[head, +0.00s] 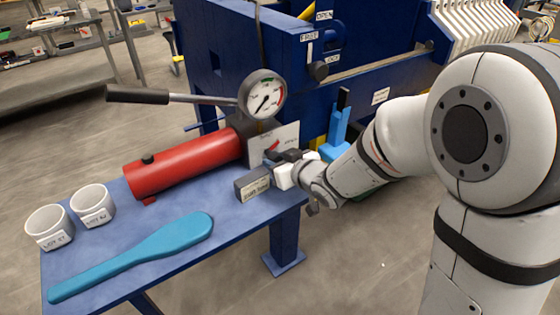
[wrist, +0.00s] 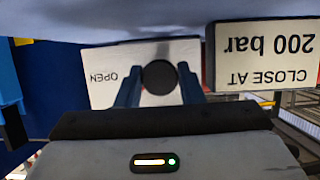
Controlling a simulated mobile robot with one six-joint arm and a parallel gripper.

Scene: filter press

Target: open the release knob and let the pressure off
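The release knob (wrist: 160,78) is round and black and sits on a white plate (wrist: 101,72) marked OPEN. The plate also shows in the head view (head: 286,132), at the right end of the red pump cylinder (head: 182,165), with a red mark on it. My gripper (wrist: 160,86) is at the plate, one finger on each side of the knob. The fingers appear to touch the knob's sides. In the head view my gripper (head: 280,160) hides the knob. The pressure gauge (head: 262,95) stands above the pump, its needle pointing down-left.
A small block marked CLOSE AT 200 bar (wrist: 262,52) stands close beside my gripper. The pump handle (head: 139,96) reaches out to the left. Two white cups (head: 50,228) and a blue paddle (head: 140,254) lie on the blue bench (head: 225,238). The blue press frame (head: 232,40) stands behind.

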